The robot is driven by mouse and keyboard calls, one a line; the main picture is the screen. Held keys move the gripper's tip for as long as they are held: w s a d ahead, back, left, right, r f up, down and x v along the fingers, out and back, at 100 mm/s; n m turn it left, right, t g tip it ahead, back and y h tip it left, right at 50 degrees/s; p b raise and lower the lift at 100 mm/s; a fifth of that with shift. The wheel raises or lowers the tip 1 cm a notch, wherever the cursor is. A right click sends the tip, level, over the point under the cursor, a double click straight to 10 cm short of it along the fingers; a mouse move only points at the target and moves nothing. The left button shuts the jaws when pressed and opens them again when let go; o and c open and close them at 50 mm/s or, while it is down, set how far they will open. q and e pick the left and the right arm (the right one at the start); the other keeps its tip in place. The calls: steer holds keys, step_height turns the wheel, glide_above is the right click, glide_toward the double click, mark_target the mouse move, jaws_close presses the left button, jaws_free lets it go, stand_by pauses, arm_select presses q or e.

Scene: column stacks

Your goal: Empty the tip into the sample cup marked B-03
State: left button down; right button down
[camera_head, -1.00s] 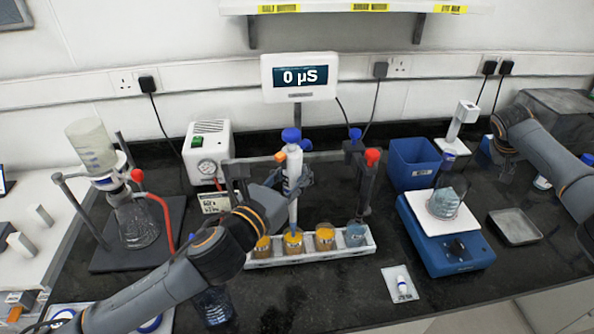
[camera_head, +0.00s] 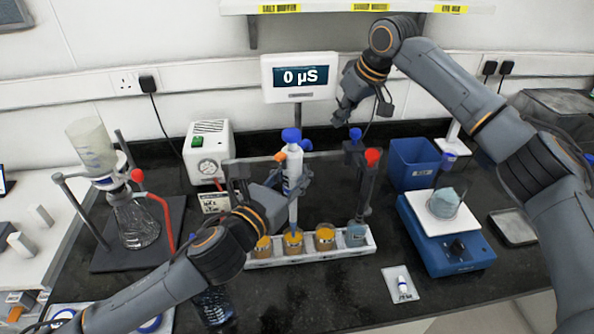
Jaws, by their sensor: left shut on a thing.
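My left gripper (camera_head: 298,183) is shut on a white pipette (camera_head: 293,162) with a blue top. It holds the pipette upright over a white rack (camera_head: 310,257). The pipette's tip is at or just inside the mouth of the second cup from the left (camera_head: 293,247), which looks orange. Beside it stand other orange cups (camera_head: 263,250) (camera_head: 325,241) and a blue-grey one (camera_head: 355,236). The cup markings are too small to read, so I cannot tell which is B-03. My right gripper (camera_head: 363,108) is open and empty, raised right of the display.
A frame with a red knob (camera_head: 373,156) stands around the pipette and behind the rack. The display (camera_head: 300,77) reads 0 µS. A blue bin (camera_head: 413,168) and a blue balance (camera_head: 447,240) with a beaker are right. A flask stand (camera_head: 137,220) is left.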

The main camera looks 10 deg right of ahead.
steer(key=s+a+r+n+g+y, duration=0.1)
steer(key=s+a+r+n, duration=0.15)
steer(key=a+r, duration=0.2)
steer(key=s+a+r+n+y, duration=0.1)
steer(key=s+a+r, duration=0.2)
steer(key=a, duration=0.3)
step_height(320, 180, up, 8)
steer(key=n+g+h, duration=0.1)
steer(key=n+h, duration=0.1)
steer(key=n, duration=0.1)
glide_above(291, 132)
steer(key=shift+w+d+r+m, duration=0.1)
steer(key=shift+w+d+m, duration=0.1)
steer(key=shift+d+m, duration=0.05)
steer(key=shift+s+r, duration=0.1)
steer(key=shift+s, duration=0.2)
steer(key=shift+f, duration=2.55)
steer(key=shift+f, duration=1.15)
steer(key=shift+r, duration=2)
steer(key=shift+r, duration=0.35)
